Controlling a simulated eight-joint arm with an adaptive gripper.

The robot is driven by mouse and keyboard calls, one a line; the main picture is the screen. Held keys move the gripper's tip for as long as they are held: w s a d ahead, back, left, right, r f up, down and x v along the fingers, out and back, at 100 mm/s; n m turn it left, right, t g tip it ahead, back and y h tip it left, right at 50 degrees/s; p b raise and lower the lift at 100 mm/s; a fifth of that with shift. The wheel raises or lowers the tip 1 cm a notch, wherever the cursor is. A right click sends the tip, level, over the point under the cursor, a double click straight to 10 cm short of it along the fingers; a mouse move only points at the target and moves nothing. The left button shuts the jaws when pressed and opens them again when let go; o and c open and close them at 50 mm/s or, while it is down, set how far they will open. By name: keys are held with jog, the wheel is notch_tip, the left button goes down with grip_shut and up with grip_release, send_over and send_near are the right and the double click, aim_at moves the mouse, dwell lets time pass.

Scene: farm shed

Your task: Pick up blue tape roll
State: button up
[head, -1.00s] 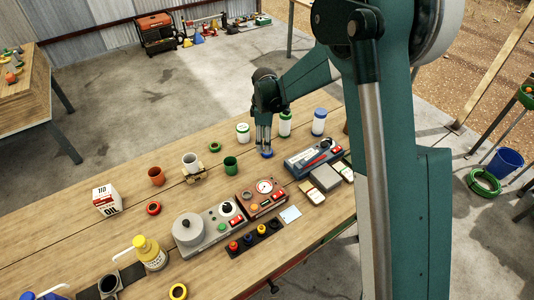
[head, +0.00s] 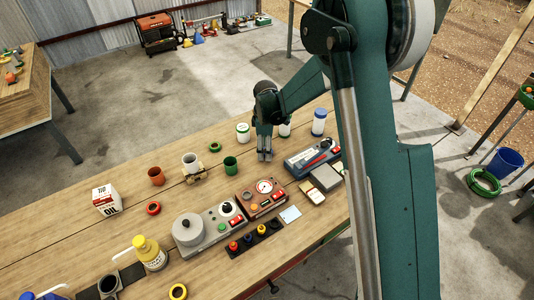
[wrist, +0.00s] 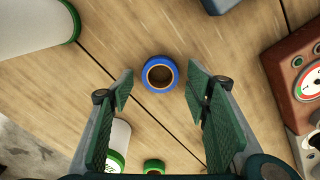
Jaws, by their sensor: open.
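The blue tape roll (wrist: 160,59) lies flat on the wooden table in the wrist view, its hole facing up. It sits just beyond my gripper's fingertips and roughly centred between them. My gripper (wrist: 160,95) is open and empty, with a green-padded finger on each side. In the head view my gripper (head: 264,156) points down close above the table and hides the roll.
White jars with coloured lids (head: 243,132) (head: 319,122) stand behind my gripper. A blue-grey device (head: 312,158) is to its right, a red gauge box (head: 262,195) in front, and a green cup (head: 230,165) to its left. Bare table lies around the roll.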

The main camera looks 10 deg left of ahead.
jog(key=shift+f, duration=0.1)
dwell(0.5)
jog(key=c, duration=0.9)
jog(key=shift+r, duration=5.05)
